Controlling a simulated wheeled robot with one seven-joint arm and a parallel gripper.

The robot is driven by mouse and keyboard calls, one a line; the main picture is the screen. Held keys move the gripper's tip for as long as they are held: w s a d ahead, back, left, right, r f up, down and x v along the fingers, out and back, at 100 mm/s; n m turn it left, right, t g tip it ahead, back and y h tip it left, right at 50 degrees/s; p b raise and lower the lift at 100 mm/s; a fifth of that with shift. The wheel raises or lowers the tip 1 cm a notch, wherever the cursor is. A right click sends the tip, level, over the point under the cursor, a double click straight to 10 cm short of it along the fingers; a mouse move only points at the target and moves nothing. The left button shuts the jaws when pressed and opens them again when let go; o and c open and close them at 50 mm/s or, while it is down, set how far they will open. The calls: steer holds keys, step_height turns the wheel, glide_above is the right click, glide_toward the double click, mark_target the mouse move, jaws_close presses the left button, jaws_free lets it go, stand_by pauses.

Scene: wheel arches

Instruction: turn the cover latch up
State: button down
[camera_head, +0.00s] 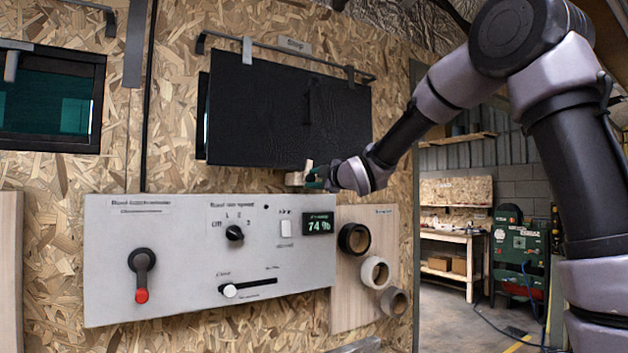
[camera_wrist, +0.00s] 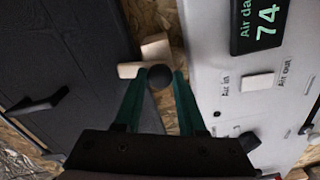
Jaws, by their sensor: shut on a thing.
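The cover (camera_head: 285,110) is a large black panel hanging in front of the chipboard wall; it fills the left of the wrist view (camera_wrist: 60,60). The cover latch (camera_head: 297,178) is a small pale wooden piece at the cover's lower edge. In the wrist view the latch (camera_wrist: 155,47) shows pale blocks beside the cover's edge, with a dark round knob (camera_wrist: 160,77) in front. My gripper (camera_head: 313,180) reaches in from the right. Its green fingers (camera_wrist: 160,84) are shut on the knob, one on each side. The fingers partly hide the latch in the head view.
A grey control panel (camera_head: 190,285) with a red-tipped lever (camera_head: 141,275), a rotary knob (camera_head: 235,233), a slider (camera_head: 230,290) and a "74 %" display (camera_head: 319,225) sits just below. Several rings hang on a board to its right. A rail (camera_head: 290,50) runs above the cover.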

steer(key=shift+n, duration=1.1)
steer(key=c, duration=0.5)
jaws_free()
steer(key=v, duration=1)
steer(key=shift+s+d, duration=0.25)
steer(key=shift+s, duration=0.1)
